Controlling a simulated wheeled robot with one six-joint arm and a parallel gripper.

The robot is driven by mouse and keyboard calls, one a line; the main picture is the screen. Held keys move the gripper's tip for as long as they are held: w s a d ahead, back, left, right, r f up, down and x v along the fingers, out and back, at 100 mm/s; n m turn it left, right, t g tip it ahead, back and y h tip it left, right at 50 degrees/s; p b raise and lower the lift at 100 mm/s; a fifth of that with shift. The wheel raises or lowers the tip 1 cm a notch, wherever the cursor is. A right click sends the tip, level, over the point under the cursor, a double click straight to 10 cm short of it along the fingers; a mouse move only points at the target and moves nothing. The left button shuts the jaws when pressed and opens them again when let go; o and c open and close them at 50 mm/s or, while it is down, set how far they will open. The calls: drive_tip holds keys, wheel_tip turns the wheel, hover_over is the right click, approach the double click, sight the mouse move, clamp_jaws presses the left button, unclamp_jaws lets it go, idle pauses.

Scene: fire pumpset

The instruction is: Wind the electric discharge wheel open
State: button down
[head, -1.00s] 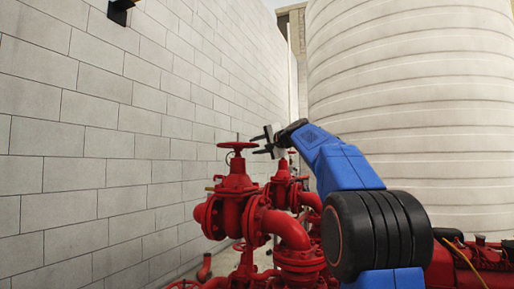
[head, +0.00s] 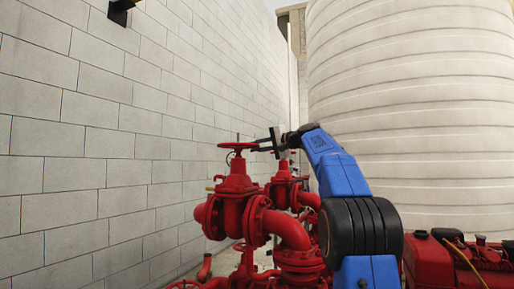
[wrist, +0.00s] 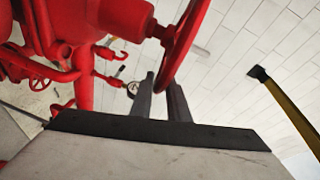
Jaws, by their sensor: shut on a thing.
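A red handwheel (head: 237,146) lies flat on top of the nearer red valve (head: 236,185) in the head view. In the wrist view the same wheel (wrist: 184,40) shows nearly edge-on. My gripper (head: 262,146) is at the wheel's right side in the head view. In the wrist view the two dark fingers of my gripper (wrist: 161,80) stand on either side of the lower rim and are shut on it. The exact contact spots are hard to make out.
A second red valve (head: 284,185) stands just behind. Red pipework (head: 287,230) fills the space below. A block wall (head: 90,150) runs along the left, with free room before the wheel. A large ribbed tank (head: 430,110) stands at the right.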

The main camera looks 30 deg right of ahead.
drive_tip(key=shift+w+d+f+n+g+y, duration=0.1)
drive_tip(key=shift+w+f+n+g+y, duration=0.05)
drive_tip(key=shift+w+n+g+y, duration=0.7)
drive_tip(key=shift+w+d+f+n+g+y, duration=0.1)
drive_tip(key=shift+w+n+g+y, duration=0.2)
drive_tip(key=shift+n+y, duration=0.55)
drive_tip(key=shift+y, duration=0.3)
drive_tip(key=c, duration=1.7)
unclamp_jaws()
drive_tip(key=shift+w, duration=0.15)
drive_tip(key=shift+c, duration=0.2)
drive_tip(key=shift+r, duration=0.1)
drive_tip(key=shift+s+d, duration=0.1)
drive_tip(key=shift+s, duration=0.2)
drive_tip(key=v, duration=1.7)
